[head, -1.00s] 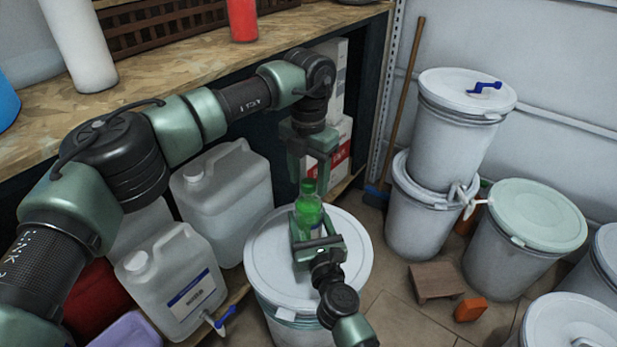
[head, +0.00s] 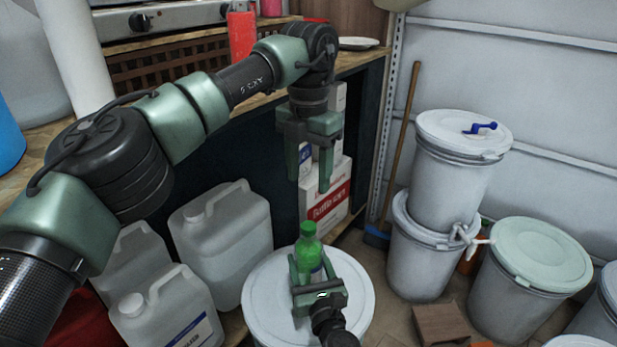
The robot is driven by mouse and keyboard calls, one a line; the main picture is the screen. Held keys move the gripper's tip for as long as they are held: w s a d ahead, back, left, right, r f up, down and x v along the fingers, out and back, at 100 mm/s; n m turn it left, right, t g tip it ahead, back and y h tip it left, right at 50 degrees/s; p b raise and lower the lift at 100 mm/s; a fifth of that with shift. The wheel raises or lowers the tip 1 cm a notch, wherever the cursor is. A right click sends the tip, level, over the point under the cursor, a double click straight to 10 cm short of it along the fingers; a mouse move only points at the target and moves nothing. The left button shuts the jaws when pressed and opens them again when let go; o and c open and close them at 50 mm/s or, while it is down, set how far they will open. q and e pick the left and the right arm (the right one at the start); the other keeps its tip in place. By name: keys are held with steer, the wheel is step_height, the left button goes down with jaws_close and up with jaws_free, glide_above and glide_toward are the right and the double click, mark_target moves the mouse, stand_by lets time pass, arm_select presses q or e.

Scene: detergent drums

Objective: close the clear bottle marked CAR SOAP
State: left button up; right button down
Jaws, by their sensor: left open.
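A bottle (head: 308,250) that looks green, with a green cap on top, stands upright at the white drum lid (head: 262,290) in the lower middle. I cannot read its label, so the CAR SOAP marking does not show. My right gripper (head: 310,264) comes in from below, with its fingers on both sides of the bottle, shut on its body. My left gripper (head: 308,184) points down, open and empty, above the bottle and apart from its cap.
White jugs (head: 222,235) stand at the left below the wooden counter (head: 365,62). Boxes (head: 330,200) stand behind my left gripper. Stacked white drums (head: 455,160), a broom (head: 404,140) and a pale green lidded drum (head: 540,255) are at the right.

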mark_target(312, 274)
steer(key=shift+c, duration=1.8)
jaws_free()
steer(key=shift+s, duration=0.15)
steer(key=v, duration=0.7)
steer(key=shift+s+p, duration=0.25)
steer(key=shift+p, duration=0.05)
steer(key=shift+d+f, duration=0.1)
